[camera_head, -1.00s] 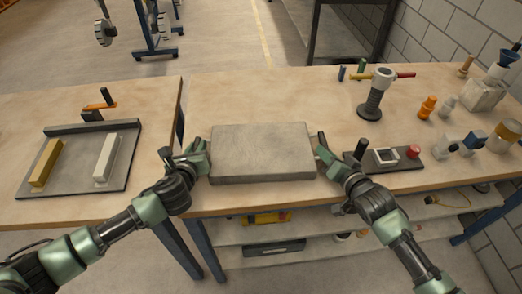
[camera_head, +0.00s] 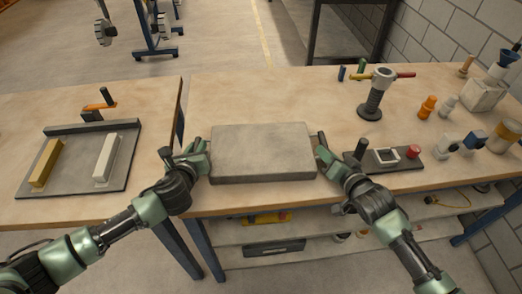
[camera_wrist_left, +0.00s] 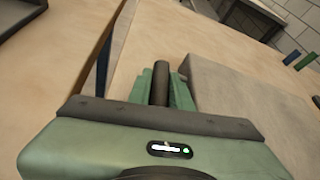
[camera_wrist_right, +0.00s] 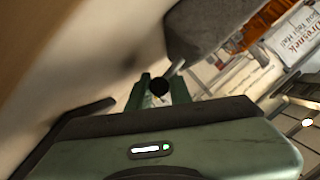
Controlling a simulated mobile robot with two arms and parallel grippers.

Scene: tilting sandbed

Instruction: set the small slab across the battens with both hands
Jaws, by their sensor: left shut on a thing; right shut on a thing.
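The grey small slab (camera_head: 262,150) lies flat in front of me at the near edge of the right table in the head view. It has a dark handle at each side. My left gripper (camera_head: 203,148) is shut on the left handle, a dark bar that shows in the left wrist view (camera_wrist_left: 160,84). My right gripper (camera_head: 322,153) is shut on the right handle, whose round end shows in the right wrist view (camera_wrist_right: 158,87). I cannot tell whether the slab touches the table. The yellow batten (camera_head: 45,163) and the white batten (camera_head: 105,157) stand apart on a dark tray (camera_head: 75,178).
The tray is on the left table (camera_head: 160,100), with a raised back ledge and an orange-handled clamp behind it. A gap separates the tables. Right of the slab are a dark fixture with a red knob (camera_head: 413,152) and a post (camera_head: 373,98). The table behind the slab is clear.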

